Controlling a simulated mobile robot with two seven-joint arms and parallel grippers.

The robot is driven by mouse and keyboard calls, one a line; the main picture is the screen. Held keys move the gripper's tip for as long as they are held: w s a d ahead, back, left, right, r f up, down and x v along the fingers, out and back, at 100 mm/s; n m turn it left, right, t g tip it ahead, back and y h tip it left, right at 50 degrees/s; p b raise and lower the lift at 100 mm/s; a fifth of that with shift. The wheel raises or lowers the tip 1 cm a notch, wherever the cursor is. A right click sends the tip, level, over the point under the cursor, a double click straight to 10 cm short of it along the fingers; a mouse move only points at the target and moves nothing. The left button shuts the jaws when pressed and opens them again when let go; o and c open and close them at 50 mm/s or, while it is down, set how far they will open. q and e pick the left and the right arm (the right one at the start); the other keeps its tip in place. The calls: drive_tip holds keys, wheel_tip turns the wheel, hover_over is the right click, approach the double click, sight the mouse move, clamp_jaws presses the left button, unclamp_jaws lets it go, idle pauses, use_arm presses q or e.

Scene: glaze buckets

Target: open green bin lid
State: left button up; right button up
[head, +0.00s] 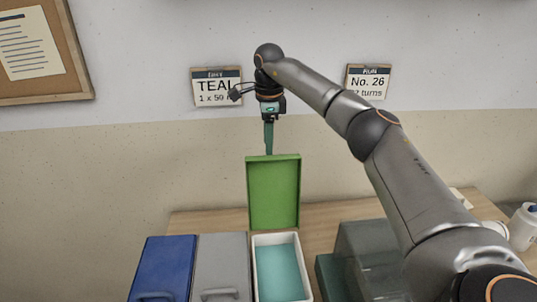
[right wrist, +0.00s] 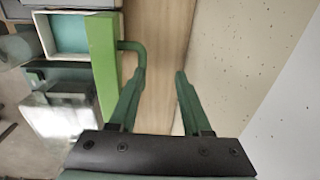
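The green lid (head: 273,190) stands upright, hinged open at the back of a white-rimmed bin (head: 256,268) with teal contents (head: 281,272). In the right wrist view the lid (right wrist: 103,65) shows edge-on, with its green handle (right wrist: 133,46) on the side facing my gripper. My right gripper (head: 268,151) points down just above the lid's top edge. In the right wrist view my right gripper (right wrist: 160,75) has its fingers apart with nothing between the tips. The left finger is close to the handle; I cannot tell if they touch. My left gripper is not in view.
A blue-lidded bin (head: 166,262) and a grey-lidded bin (head: 222,262) stand left of the open bin, lids shut. A grey translucent box (head: 365,240) is to the right, partly behind my arm. A white bottle (head: 523,228) stands far right. The wall is close behind the table (head: 200,220).

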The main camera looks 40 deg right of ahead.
wheel_tip(320, 180, up, 8)
drive_tip(key=shift+s+a, duration=0.25)
drive_tip(key=shift+s, duration=0.1)
drive_tip(key=shift+f, duration=0.1)
idle(0.3)
